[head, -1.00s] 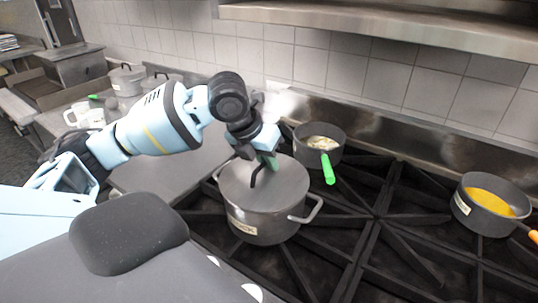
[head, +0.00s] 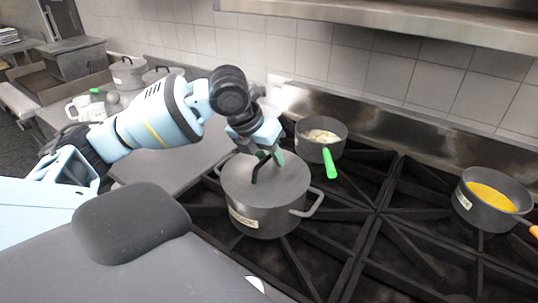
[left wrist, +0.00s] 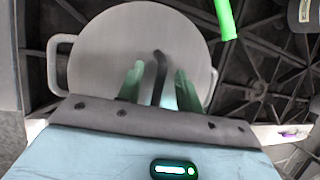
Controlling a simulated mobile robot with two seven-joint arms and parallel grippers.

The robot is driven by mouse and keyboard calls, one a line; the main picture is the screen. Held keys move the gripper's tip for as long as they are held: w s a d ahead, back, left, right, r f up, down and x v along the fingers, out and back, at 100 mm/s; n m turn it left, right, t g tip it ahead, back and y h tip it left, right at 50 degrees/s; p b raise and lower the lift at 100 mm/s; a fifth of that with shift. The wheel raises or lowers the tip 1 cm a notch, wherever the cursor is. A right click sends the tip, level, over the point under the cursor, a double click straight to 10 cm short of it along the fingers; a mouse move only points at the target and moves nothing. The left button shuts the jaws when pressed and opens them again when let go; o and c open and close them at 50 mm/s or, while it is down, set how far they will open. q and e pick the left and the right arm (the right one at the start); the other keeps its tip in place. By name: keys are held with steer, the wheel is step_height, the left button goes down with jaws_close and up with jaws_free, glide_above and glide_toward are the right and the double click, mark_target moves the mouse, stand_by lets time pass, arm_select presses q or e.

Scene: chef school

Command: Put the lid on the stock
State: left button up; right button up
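The large grey stock pot (head: 270,222), with a label on its front, stands on the stove's left side. Its flat grey lid (head: 290,178) lies on top and covers the opening; it also shows in the left wrist view (left wrist: 115,50). The lid's black bar handle (head: 257,171) stands up from its middle. My left gripper (head: 271,156) is at the handle. In the left wrist view its green fingers (left wrist: 157,84) are apart, one on each side of the handle (left wrist: 159,75), with gaps visible. The pot's contents are hidden. My right gripper is not in view.
A small pot with a green handle (head: 329,163) stands just behind the stock pot. A pan of yellow food (head: 485,212) is at the far right. White mugs (head: 84,108) and a lidded pot (head: 128,73) stand on the left counter. The front middle burners are clear.

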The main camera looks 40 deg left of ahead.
arm_select(q)
steer(key=v, duration=0.7)
steer(key=shift+r, duration=0.3)
steer(key=shift+s, duration=0.1)
